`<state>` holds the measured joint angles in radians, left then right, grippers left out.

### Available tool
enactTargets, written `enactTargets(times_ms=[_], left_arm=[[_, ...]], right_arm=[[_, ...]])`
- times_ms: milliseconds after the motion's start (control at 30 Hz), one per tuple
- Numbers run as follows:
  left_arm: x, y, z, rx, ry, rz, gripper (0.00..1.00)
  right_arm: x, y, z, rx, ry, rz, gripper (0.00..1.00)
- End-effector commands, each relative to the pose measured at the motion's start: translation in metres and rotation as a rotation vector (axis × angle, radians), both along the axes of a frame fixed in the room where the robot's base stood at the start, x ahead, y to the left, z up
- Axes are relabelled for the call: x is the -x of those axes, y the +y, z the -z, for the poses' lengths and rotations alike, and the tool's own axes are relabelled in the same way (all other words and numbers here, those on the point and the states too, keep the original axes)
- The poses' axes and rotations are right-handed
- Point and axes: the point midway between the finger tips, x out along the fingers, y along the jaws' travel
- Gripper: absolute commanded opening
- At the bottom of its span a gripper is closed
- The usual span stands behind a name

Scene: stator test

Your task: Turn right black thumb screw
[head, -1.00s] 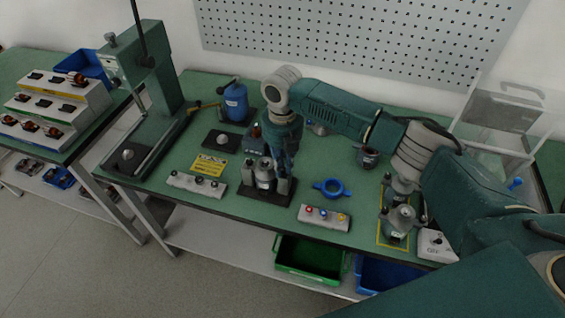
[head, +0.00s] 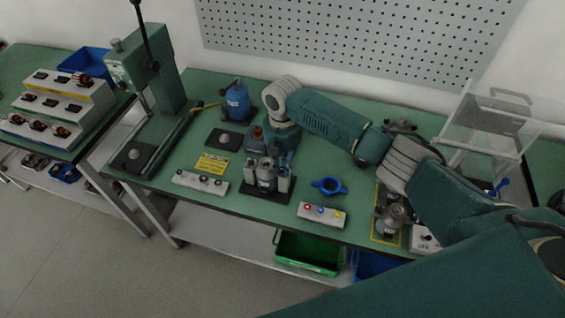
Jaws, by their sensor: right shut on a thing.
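A test fixture with upright metal posts and a grey stator-like body (head: 266,182) stands on a dark base near the front middle of the bench. My right arm reaches in from the right. My right gripper (head: 287,157) points down at the right rear side of this fixture, by its right post (head: 285,182). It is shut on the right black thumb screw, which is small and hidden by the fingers. I cannot make out its angle. My left gripper is not in view.
A lever press (head: 150,75) stands far left. Bins (head: 306,253) sit below.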

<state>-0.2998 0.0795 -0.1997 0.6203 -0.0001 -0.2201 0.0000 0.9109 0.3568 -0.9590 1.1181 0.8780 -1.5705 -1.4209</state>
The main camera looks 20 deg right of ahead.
Motion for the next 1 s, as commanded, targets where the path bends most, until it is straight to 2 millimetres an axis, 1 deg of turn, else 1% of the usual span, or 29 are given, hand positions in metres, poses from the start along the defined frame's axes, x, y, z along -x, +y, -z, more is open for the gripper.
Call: enactTargets(times_ms=[533, 567, 600, 633, 667, 1000], left_arm=[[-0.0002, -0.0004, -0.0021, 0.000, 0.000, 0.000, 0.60], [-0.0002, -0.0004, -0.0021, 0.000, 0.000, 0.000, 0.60], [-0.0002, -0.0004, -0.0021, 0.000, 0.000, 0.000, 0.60], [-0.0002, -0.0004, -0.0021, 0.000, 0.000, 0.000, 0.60], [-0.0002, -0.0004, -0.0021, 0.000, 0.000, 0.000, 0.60], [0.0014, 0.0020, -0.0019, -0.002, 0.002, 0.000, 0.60]], right_arm=[[-0.0007, 0.0002, -0.0008, -0.002, -0.001, 0.028, 0.00], [-0.0007, 0.0002, -0.0008, -0.001, -0.002, 0.028, 0.18], [-0.0007, 0.0002, -0.0008, -0.001, -0.002, 0.027, 0.26], [-0.0007, 0.0002, -0.0008, -0.001, -0.002, 0.027, 0.32], [-0.0007, 0.0002, -0.0008, -0.002, -0.001, 0.027, 0.34], [-0.0008, 0.0009, -0.0023, -0.002, -0.002, 0.026, 0.34]])
